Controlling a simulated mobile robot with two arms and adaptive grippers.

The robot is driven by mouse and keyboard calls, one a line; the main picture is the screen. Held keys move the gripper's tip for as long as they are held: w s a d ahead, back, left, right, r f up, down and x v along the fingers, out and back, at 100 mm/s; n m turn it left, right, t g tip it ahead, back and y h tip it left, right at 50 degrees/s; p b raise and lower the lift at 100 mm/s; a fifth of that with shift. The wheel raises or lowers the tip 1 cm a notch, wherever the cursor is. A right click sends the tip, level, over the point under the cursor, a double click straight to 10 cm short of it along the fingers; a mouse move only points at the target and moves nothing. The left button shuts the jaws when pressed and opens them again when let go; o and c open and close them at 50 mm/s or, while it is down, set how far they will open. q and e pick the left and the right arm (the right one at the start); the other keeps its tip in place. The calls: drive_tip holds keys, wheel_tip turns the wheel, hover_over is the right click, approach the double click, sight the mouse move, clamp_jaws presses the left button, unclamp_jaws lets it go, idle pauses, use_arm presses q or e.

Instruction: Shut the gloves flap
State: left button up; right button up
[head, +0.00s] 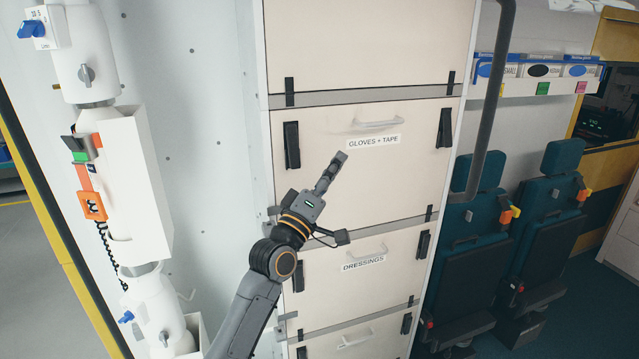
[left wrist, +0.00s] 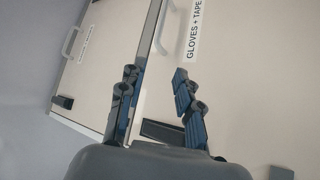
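The gloves flap (head: 400,180) is a cream panel labelled "GLOVES + TAPE", with a pale handle (head: 377,124) near its top and a black strap at each side. It looks flat and level with the cabinet front. My left gripper (head: 343,198) is in front of the flap's lower left part, fingers spread and empty. I cannot tell whether it touches the panel. In the left wrist view the open fingers (left wrist: 156,74) stand in front of the cabinet, with the gloves flap (left wrist: 250,90) on the right. My right gripper is not in view.
The dressings flap (head: 385,285) is directly below, with another flap under it. White wall equipment (head: 125,180) stands to the left. A dark grab rail (head: 493,100) runs down the cabinet's right side. Folded teal seats (head: 545,220) are further right.

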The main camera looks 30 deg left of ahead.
use_arm(q)
drive_tip(key=s+p, duration=0.1)
drive_tip(key=s, duration=0.5)
drive_tip(key=shift+s+d+f, duration=0.25)
drive_tip(key=shift+d+f, duration=0.1)
drive_tip(key=shift+f, duration=0.05)
idle(0.5)
